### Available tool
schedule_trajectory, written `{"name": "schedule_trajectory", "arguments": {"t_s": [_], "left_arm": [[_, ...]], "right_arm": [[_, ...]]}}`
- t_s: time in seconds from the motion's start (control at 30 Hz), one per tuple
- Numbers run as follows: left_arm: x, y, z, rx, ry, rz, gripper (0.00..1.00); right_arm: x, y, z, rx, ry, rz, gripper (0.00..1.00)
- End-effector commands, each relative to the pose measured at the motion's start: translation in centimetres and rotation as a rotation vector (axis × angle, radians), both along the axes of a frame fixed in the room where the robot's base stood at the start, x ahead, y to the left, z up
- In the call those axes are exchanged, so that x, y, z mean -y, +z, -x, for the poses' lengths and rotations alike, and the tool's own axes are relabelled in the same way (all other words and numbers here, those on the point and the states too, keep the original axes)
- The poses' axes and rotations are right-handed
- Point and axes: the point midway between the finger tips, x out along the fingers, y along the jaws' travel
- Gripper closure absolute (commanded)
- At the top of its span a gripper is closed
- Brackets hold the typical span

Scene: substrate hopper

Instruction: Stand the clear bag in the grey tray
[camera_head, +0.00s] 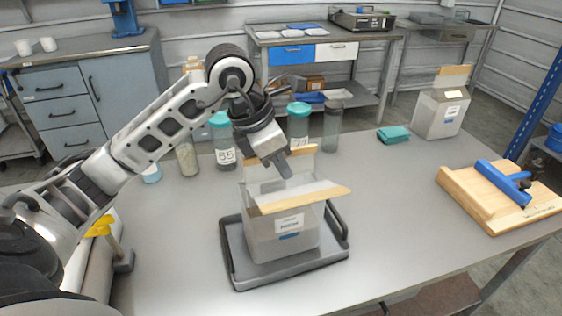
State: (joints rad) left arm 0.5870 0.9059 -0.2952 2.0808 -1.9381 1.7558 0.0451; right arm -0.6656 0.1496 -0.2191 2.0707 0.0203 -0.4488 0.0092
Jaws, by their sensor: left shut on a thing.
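The clear bag (258,228), a boxy, see-through bag with a white label and tan strips along its open top, stands upright in the grey tray (240,283). The tray has dark raised handles at its sides and lies on the table's near middle. My left gripper (285,172) reaches down from above to the bag's top, between the tan strips. It is shut on the bag's upper part; the exact grip is partly hidden by the fingers. My right gripper is not in view.
Lidded jars (223,145) stand behind the bag. A similar bag (436,118) stands at the back right, near a folded teal cloth (393,134). A wooden board with a blue clamp (478,198) lies at the right. The table between tray and board is clear.

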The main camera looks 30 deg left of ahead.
Motion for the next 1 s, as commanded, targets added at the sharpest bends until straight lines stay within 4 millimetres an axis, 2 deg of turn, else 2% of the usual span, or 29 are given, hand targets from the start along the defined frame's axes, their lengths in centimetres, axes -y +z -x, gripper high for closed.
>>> {"name": "schedule_trajectory", "arguments": {"t_s": [0.03, 0.07, 0.1, 0.13, 0.37, 0.53, 1.0], "left_arm": [[0.0, -0.1, -0.1, 0.006, 0.0, 0.001, 1.0], [0.0, -0.2, 0.0, -0.001, 0.0, -0.001, 0.84], [0.0, -0.1, 0.0, -0.001, 0.0, -0.001, 0.73], [0.0, -0.1, 0.0, -0.001, 0.0, -0.001, 0.71], [0.0, -0.1, 0.0, -0.001, 0.0, -0.001, 0.71], [-0.2, 0.8, 0.2, 0.002, 0.001, -0.001, 0.71], [-2.3, 9.5, 3.0, 0.003, 0.001, -0.001, 0.71]], "right_arm": [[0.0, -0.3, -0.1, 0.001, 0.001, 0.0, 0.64], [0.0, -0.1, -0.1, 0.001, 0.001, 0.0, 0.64], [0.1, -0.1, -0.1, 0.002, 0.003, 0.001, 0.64], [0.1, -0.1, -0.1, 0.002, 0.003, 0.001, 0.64], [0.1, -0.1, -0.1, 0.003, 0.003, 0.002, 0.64], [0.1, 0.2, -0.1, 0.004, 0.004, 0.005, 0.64], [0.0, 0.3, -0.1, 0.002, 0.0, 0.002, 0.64]]}}
